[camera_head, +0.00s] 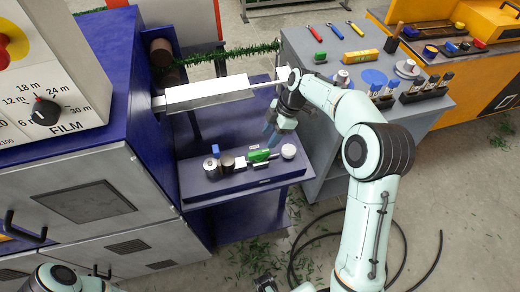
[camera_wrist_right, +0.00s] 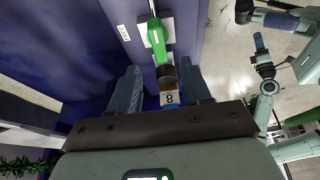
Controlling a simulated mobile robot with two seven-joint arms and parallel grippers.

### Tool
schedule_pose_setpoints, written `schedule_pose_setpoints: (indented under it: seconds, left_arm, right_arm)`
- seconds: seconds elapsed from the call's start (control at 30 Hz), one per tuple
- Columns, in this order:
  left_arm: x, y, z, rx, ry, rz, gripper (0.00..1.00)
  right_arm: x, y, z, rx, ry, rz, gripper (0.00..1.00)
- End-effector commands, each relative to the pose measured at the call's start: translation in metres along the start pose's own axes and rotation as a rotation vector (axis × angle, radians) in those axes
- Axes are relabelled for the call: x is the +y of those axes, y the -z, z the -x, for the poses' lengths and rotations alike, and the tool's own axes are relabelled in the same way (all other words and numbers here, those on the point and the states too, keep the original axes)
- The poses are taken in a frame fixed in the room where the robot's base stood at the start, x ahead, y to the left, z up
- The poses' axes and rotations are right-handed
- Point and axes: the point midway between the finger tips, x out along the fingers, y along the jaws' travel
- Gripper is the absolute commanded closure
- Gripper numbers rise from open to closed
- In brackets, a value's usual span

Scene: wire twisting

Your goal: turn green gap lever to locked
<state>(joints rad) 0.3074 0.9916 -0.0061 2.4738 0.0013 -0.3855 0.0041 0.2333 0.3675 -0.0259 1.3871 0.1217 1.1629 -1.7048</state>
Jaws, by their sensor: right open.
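The green gap lever (camera_head: 259,155) sits on the small purple-blue bench beside the machine. In the right wrist view the green lever (camera_wrist_right: 157,38) lies along a white plate (camera_wrist_right: 168,30), ahead of my fingers. A dark round part sits just below its near end. My right gripper (camera_head: 272,136) is above and just behind the lever in the head view. It is open and empty, and its two fingers (camera_wrist_right: 160,75) stand apart on either side of the lever's line. I see no clear contact with the lever. My left gripper cannot be made out clearly.
White and dark round knobs (camera_head: 288,151) and a blue block (camera_head: 215,149) stand near the lever. A white guard bar (camera_head: 208,95) runs behind the bench. A grey table (camera_head: 310,60) with tools stands at right. Dark cables (camera_head: 300,240) lie on the floor.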

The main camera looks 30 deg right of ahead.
Motion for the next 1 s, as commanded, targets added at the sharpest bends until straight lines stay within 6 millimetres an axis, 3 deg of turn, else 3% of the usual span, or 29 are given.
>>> schedule_pose_setpoints:
  seconds: [0.2, 0.4, 0.83, 0.87, 1.0]
  left_arm:
    - [-0.001, 0.0, -0.003, -0.001, 0.0, 0.0, 0.45]
    - [-0.001, 0.0, -0.003, -0.001, 0.0, 0.0, 0.45]
    - [-0.001, 0.0, -0.004, -0.001, 0.0, 0.0, 0.45]
    - [-0.001, 0.0, -0.004, -0.001, 0.0, 0.0, 0.45]
    - [-0.001, 0.0, -0.004, -0.001, 0.0, 0.0, 0.45]
  right_arm:
    - [-0.001, 0.0, -0.048, 0.001, 0.004, 0.0, 0.52]
    - [0.0, 0.0, -0.075, 0.0, 0.002, -0.002, 0.52]
    - [0.0, 0.0, -0.086, 0.0, 0.0, -0.001, 0.52]
    - [0.0, 0.0, -0.086, 0.0, 0.0, -0.001, 0.59]
    - [0.0, 0.0, -0.086, 0.0, 0.0, -0.001, 1.0]
